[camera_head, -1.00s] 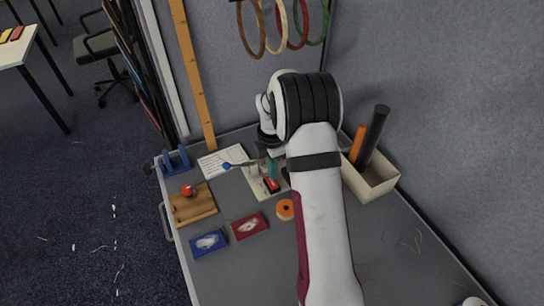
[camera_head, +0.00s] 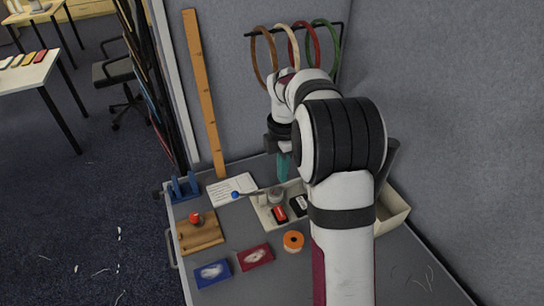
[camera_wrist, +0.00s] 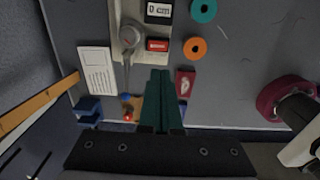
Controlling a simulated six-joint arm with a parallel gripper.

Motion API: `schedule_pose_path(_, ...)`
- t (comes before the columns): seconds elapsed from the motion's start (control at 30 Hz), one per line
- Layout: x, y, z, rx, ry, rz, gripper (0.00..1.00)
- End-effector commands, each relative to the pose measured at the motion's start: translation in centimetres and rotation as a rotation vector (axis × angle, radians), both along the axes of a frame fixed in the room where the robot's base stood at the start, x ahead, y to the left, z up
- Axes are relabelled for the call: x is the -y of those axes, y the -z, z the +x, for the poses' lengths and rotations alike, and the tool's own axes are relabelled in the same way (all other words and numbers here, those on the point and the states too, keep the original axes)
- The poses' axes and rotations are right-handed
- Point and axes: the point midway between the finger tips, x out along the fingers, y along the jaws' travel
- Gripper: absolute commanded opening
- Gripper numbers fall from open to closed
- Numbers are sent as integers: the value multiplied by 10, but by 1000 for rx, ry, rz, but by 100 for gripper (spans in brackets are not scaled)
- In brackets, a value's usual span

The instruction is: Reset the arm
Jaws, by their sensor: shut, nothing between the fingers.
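My gripper (camera_head: 283,176) is above the back of the table, its teal fingers pointing down. In the wrist view my gripper (camera_wrist: 160,74) has its two teal fingers together, with nothing between them. A grey rod with a blue tip (camera_head: 236,195) reaches from the tray over a white card. My arm hides part of the table's right side.
A wooden board (camera_head: 207,238) with a red ball, a blue stand (camera_head: 185,188), blue (camera_head: 213,272) and red (camera_head: 254,257) packets and an orange roll (camera_head: 293,240) lie around. A beige box (camera_head: 393,221) stands right. Rings (camera_head: 265,60) hang behind. The wrist view adds a teal roll (camera_wrist: 204,10).

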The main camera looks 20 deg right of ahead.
Motion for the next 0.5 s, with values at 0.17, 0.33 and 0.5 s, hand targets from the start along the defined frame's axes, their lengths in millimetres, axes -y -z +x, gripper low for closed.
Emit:
schedule_pose_path(0.17, -8, -8, -8, 2, 66, 5, 0)
schedule_pose_path(0.33, -78, -56, -92, -9, 686, 54, 0)
schedule_pose_path(0.5, -138, -64, -214, -88, 1468, 93, 0)
